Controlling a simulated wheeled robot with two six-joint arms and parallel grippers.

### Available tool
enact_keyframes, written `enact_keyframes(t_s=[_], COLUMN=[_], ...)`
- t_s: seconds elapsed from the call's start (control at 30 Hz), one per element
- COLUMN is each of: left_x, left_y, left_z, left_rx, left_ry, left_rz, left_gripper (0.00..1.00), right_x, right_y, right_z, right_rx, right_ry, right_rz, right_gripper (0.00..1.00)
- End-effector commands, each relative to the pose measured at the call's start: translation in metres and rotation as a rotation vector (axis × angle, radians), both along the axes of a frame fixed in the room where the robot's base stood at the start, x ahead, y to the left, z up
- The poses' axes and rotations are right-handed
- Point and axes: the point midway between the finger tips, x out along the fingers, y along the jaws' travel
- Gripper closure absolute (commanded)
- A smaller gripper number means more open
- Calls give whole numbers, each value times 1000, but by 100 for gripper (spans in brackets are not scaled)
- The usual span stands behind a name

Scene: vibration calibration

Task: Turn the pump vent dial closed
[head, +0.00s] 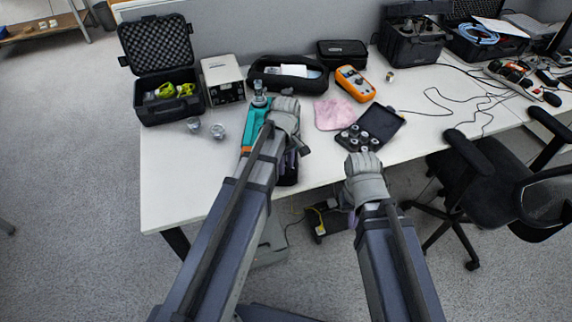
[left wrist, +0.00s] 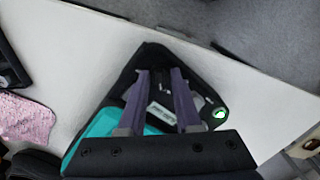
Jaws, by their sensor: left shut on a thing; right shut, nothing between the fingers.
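The pump is a teal and black hand-held unit (head: 250,135) near the front edge of the white table, largely covered by my left arm. In the left wrist view its teal body (left wrist: 98,128) and black casing show, with a small pale label (left wrist: 160,113) between the fingers. My left gripper (head: 291,158) is over the pump's black end. In the wrist view its two purple fingers (left wrist: 160,74) reach across the casing, shut on a part taken as the vent dial; the dial itself is not clearly visible. My right gripper (head: 352,217) is shut and empty, beyond the table's front edge.
A black case with yellow-green items (head: 170,110), a white box instrument (head: 222,78), an orange meter (head: 355,83), a pink cloth (head: 332,114) and a small case of round parts (head: 370,128) stand around. A chair (head: 500,180) is at right. The table's left front is clear.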

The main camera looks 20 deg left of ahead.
Motion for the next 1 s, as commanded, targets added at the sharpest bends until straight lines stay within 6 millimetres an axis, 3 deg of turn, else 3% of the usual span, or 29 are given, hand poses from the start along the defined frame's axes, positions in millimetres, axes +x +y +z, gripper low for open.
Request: enact_keyframes(t_s=[0.4, 0.43, 0.6, 0.7, 1.0], left_x=[0, 0, 0, 0, 0], left_y=[0, 0, 0, 0, 0], left_z=[0, 0, 0, 0, 2], left_rx=[0, 0, 0, 0, 0], left_ry=[0, 0, 0, 0, 0], left_rz=[7, 7, 7, 6, 6], left_gripper=[100, 67, 48, 38, 38], right_x=[0, 0, 0, 0, 0], right_y=[0, 0, 0, 0, 0], right_z=[0, 0, 0, 0, 2], right_rx=[0, 0, 0, 0, 0], right_ry=[0, 0, 0, 0, 0], right_rz=[0, 0, 0, 0, 0], right_gripper=[100, 100, 100, 100, 100])
